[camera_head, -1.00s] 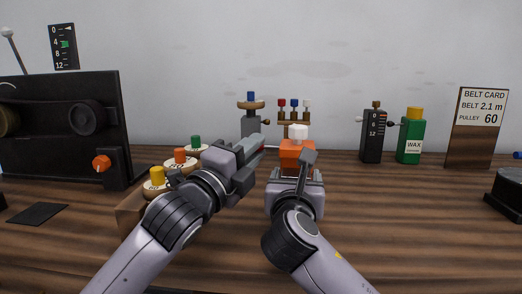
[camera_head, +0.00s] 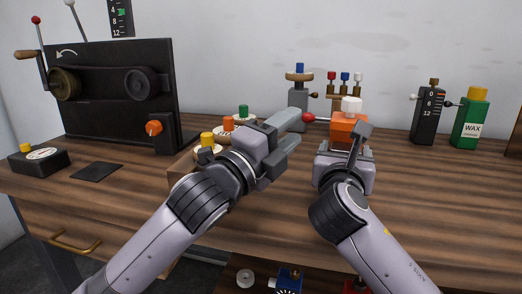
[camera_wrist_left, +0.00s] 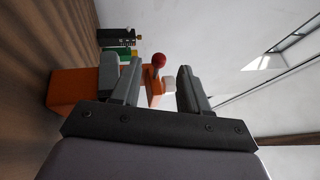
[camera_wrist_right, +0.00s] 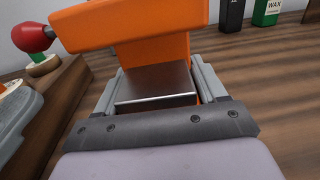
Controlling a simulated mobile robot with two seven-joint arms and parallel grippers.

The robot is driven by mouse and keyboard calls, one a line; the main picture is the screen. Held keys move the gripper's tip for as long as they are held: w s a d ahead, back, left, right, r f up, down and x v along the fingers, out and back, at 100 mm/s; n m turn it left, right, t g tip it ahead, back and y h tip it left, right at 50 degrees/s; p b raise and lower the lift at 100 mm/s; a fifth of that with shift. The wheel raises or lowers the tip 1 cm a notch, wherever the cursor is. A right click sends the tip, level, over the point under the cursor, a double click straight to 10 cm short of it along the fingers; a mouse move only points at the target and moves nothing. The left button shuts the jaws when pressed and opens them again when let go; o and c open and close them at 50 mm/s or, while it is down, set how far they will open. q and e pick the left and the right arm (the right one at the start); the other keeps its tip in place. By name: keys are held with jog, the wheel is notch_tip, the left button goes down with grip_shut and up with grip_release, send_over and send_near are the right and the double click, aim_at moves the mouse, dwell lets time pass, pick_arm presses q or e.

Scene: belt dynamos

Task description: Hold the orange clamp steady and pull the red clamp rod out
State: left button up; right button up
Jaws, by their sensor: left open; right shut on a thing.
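The orange clamp (camera_head: 347,131) stands on the bench with a white knob (camera_head: 351,104) on top. My right gripper (camera_head: 344,150) is shut on the orange clamp from the near side. In the right wrist view its fingers flank a dark metal block under the orange clamp arm (camera_wrist_right: 150,22). The red clamp rod's round knob (camera_head: 308,117) sticks out at the clamp's left, with a short grey shaft between; the knob also shows in the right wrist view (camera_wrist_right: 33,37). My left gripper (camera_head: 291,131) is open, left of the knob. In the left wrist view the red knob (camera_wrist_left: 159,60) appears between its fingers.
A low wooden tray (camera_head: 190,170) with coloured pegs lies beside my left forearm. A grey post (camera_head: 298,108) and a small peg rack (camera_head: 344,84) stand behind. A black belt machine (camera_head: 110,95) is at left; a green wax bottle (camera_head: 470,118) is at right.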

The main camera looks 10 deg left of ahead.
pick_arm(q)
jog(key=v, duration=0.8)
pick_arm(e)
jog(key=shift+d+f, duration=0.15)
jog(key=o, duration=1.7)
